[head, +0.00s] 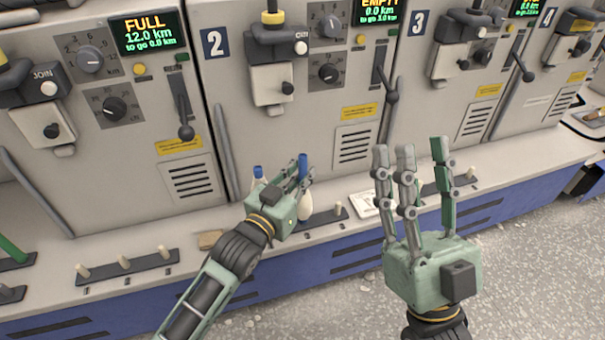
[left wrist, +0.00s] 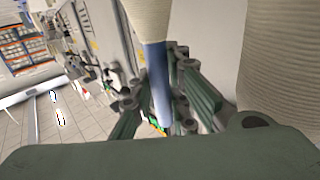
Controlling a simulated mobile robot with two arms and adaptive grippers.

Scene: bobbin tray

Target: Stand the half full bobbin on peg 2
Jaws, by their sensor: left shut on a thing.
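My left gripper (head: 296,178) is in front of machine 2, shut on the blue tube top of a bobbin (head: 305,207). The bobbin's cream yarn body hangs upright below the fingers, over or at the peg rail (head: 327,217); whether its foot is on a peg I cannot tell. In the left wrist view the held blue tube (left wrist: 157,88) runs between the fingers, with cream yarn at one end. A second blue-topped bobbin (head: 259,174) stands just left, partly hidden by the gripper. My right gripper (head: 412,165) is open and empty, fingers up.
A rail with several bare pegs (head: 124,266) lies at the left. A white card (head: 364,205) and a tan block (head: 210,239) lie on the ledge. Machine 2's lever (head: 390,95) juts out above. A thick yarn body (left wrist: 285,65) is close beside the left wrist.

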